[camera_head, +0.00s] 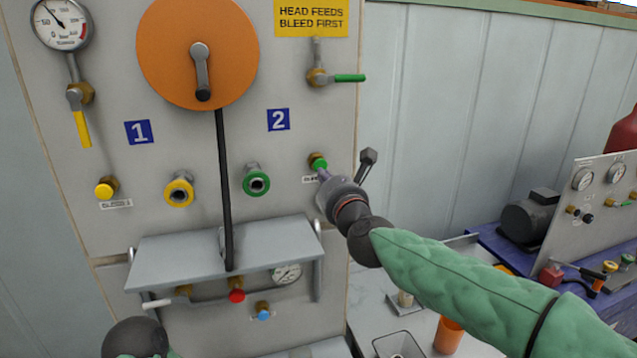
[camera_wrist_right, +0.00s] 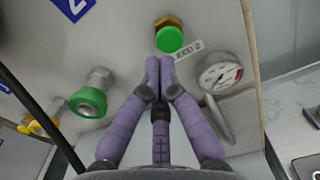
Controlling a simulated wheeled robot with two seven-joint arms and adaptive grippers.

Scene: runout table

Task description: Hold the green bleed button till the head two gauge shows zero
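The green bleed button (camera_head: 319,163) sits in a brass fitting on the panel, right of the blue "2" plate. In the right wrist view the button (camera_wrist_right: 169,39) shows above a label ending "EED 2". My right gripper (camera_head: 325,176) is at the button; its purple fingertips (camera_wrist_right: 158,64) are together, empty, at the button's lower edge. I cannot tell whether they touch or press it. A white dial gauge (camera_wrist_right: 220,75) shows right of that label; its reading is too small to tell, and I cannot tell whether it is head two's.
Another gauge (camera_head: 61,23) is at top left above a yellow lever (camera_head: 82,129); a yellow button (camera_head: 106,187) is below. A green coupling (camera_head: 256,181) is left of the green button.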

